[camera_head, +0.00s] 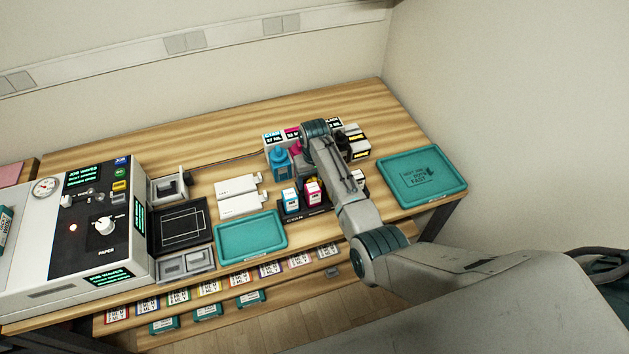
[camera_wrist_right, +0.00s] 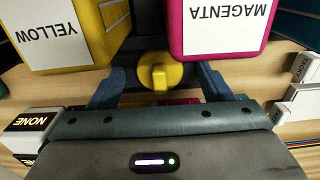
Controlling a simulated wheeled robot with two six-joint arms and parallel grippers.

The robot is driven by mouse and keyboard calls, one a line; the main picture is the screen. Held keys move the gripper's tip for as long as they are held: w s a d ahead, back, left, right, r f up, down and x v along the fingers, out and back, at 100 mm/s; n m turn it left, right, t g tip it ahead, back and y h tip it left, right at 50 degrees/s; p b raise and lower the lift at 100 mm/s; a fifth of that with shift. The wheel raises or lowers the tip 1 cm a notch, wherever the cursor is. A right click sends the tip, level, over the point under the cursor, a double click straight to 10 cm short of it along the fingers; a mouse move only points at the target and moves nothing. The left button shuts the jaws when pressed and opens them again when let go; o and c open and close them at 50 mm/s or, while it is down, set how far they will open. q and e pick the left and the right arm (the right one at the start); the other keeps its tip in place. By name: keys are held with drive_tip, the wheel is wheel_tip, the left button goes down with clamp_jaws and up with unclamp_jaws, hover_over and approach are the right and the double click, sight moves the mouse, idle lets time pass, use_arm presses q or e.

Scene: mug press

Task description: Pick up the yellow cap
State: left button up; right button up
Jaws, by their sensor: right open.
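The yellow cap (camera_wrist_right: 159,72) shows in the right wrist view, a round yellow piece with a raised grip ridge. My right gripper (camera_wrist_right: 160,82) is open, with one finger on each side of the cap and a gap to each. In the head view my right arm reaches over the ink bottles and hides the cap and the gripper tips. The yellow bottle (camera_wrist_right: 60,32) stands at the left of the wrist view and the magenta bottle (camera_wrist_right: 222,25) at the right, both close beyond the fingers. My left gripper is not in view.
A blue bottle (camera_head: 281,163) stands left of my arm. Small ink cartridges (camera_head: 313,190) stand in a dark rack in front. A teal tray (camera_head: 421,178) lies at the right, another teal tray (camera_head: 250,237) at the front middle. The press (camera_head: 75,230) fills the left.

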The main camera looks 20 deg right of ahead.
drive_tip(key=shift+c, duration=1.3)
drive_tip(key=c, duration=0.7)
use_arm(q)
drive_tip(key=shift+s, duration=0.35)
use_arm(e)
drive_tip(key=shift+c, duration=0.5)
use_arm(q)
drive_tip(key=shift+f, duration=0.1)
